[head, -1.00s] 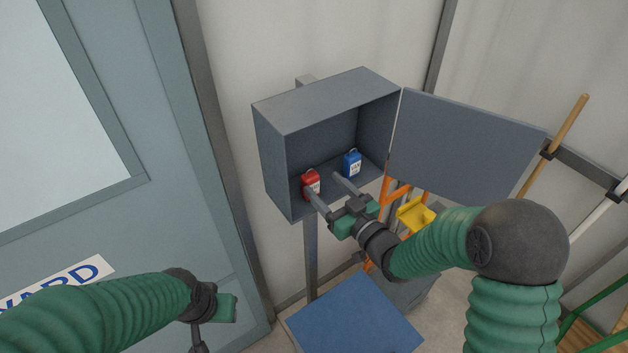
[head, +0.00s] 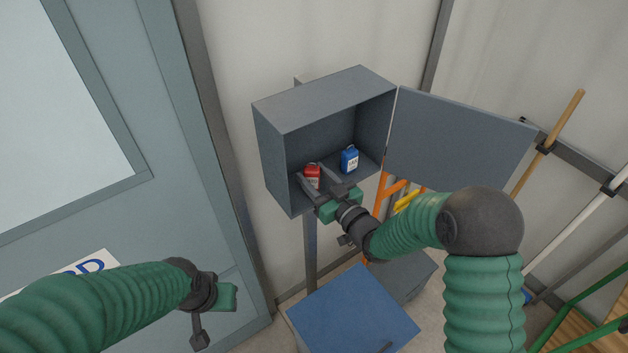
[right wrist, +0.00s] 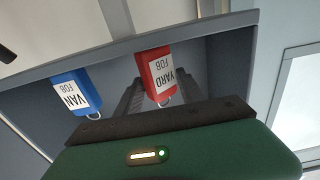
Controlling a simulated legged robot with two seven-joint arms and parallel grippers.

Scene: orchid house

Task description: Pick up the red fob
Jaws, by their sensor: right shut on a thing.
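The red fob (head: 312,172) is inside the grey wall box, near its front left. It also shows in the right wrist view (right wrist: 157,68), with a white label reading "YARD FOB" and a metal ring. My right gripper (head: 311,178) reaches into the box with one finger on each side of the red fob and is shut on it. Whether the fob is clear of the box floor is hard to tell. My left gripper (head: 199,338) hangs low at the left, away from the box; its fingers show too little to tell their opening.
A blue fob (head: 349,160), labelled "VAN FOB", stands to the right of the red one in the grey box (head: 315,105). The box door (head: 460,140) is swung open to the right. A blue lid or top (head: 350,315) is below. A teal door (head: 120,215) is at left.

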